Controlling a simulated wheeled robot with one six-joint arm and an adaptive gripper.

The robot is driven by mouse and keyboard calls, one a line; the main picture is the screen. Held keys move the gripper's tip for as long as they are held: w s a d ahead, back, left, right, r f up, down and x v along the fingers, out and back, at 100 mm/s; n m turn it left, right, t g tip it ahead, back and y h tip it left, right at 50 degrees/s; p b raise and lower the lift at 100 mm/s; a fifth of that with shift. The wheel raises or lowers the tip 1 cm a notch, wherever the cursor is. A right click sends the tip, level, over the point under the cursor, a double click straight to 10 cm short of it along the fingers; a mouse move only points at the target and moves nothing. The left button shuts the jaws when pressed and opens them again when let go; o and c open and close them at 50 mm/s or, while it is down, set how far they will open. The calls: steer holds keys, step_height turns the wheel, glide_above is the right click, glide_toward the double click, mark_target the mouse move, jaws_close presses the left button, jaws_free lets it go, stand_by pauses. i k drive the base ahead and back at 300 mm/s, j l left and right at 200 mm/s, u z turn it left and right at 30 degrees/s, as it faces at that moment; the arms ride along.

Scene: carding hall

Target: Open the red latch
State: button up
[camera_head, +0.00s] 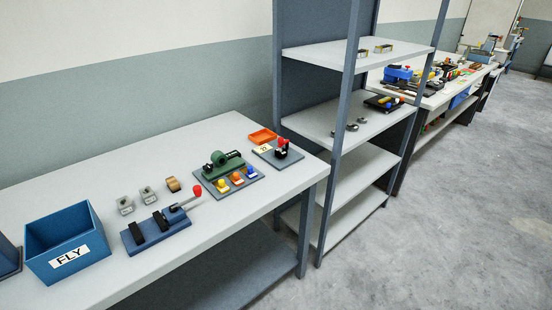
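A blue base plate (157,232) with two black blocks and a metal lever lies near the front of the near bench. The lever ends in a red handle (196,191) that points right and a little up. Farther back, a dark plate (268,154) bears a black fixture with a red part (283,142) on top. Which of these red parts is the latch I cannot tell. My gripper is not in view.
The near bench (75,198) also holds a blue "FLY" bin (66,248), small grey blocks (126,205), a green device (222,165) with coloured knobs, and an orange tray (262,136). A grey shelf rack (330,122) stands right of it. Floor (440,220) at right is clear.

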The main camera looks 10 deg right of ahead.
mark_target(281, 140)
steer(key=i+j, duration=0.2)
steer(key=i, duration=0.2)
steer(key=i+l, duration=0.25)
steer(key=l, duration=0.2)
steer(key=i+l, duration=0.3)
steer(key=l, duration=0.15)
steer(key=i+l, duration=0.25)
steer(key=l, duration=0.2)
steer(key=i+l, duration=0.25)
steer(key=l, duration=0.2)
steer(key=i+l, duration=0.3)
steer(key=l, duration=0.15)
